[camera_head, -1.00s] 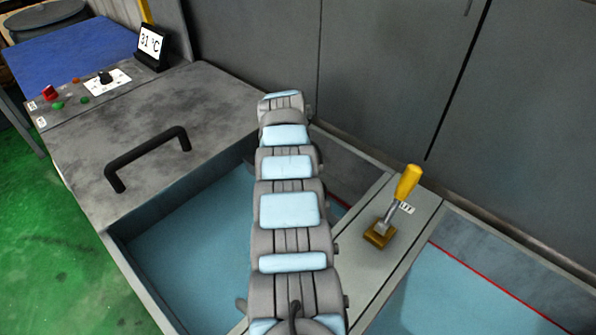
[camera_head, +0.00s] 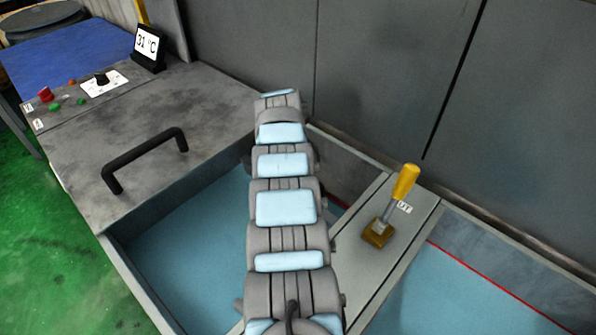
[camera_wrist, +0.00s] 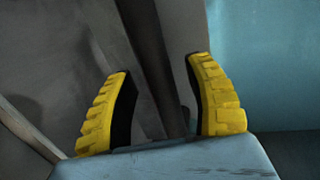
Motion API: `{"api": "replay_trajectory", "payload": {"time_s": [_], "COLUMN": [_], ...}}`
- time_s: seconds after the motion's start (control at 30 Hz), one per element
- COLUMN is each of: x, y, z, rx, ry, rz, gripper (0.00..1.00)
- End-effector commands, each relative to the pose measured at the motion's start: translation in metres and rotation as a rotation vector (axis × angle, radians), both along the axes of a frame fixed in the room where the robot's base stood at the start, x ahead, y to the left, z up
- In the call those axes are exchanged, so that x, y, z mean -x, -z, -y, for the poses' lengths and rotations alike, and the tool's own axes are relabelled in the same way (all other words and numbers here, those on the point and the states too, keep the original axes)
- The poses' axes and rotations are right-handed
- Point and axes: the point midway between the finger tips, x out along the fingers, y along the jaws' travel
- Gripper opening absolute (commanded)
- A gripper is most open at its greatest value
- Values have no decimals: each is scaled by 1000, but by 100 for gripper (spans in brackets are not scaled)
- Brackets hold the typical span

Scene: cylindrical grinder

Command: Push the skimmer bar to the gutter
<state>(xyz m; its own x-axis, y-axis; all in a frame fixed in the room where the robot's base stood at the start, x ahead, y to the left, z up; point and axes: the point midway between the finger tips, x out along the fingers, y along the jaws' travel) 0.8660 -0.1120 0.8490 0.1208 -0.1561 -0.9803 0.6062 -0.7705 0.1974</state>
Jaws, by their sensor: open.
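My gripper (camera_wrist: 163,100) shows in the wrist view with its two yellow fingers apart. A dark grey bar-like edge (camera_wrist: 152,70) runs between the fingers; I cannot tell if it is the skimmer bar or a wall of the tank. No clear contact with the fingers shows. In the head view my arm reaches over the tank, and it hides the gripper and the tank's middle. I cannot make out the skimmer bar or the gutter for certain there. Blue liquid (camera_head: 185,255) shows left of my arm.
A grey lid with a black handle (camera_head: 143,158) lies at the left. A yellow-handled lever (camera_head: 405,182) stands on a grey crosspiece right of my arm. More blue liquid (camera_head: 450,290) with a red line lies beyond. A grey wall (camera_head: 390,70) closes the back.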

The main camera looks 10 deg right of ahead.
Motion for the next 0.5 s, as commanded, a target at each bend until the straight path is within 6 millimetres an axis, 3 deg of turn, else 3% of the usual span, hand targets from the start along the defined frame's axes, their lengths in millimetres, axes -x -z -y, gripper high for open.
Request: {"api": "replay_trajectory", "payload": {"time_s": [0.5], "x": [4], "y": [-36], "z": [-6], "rx": [-3], "ry": [0], "rz": [3], "gripper": [53]}}
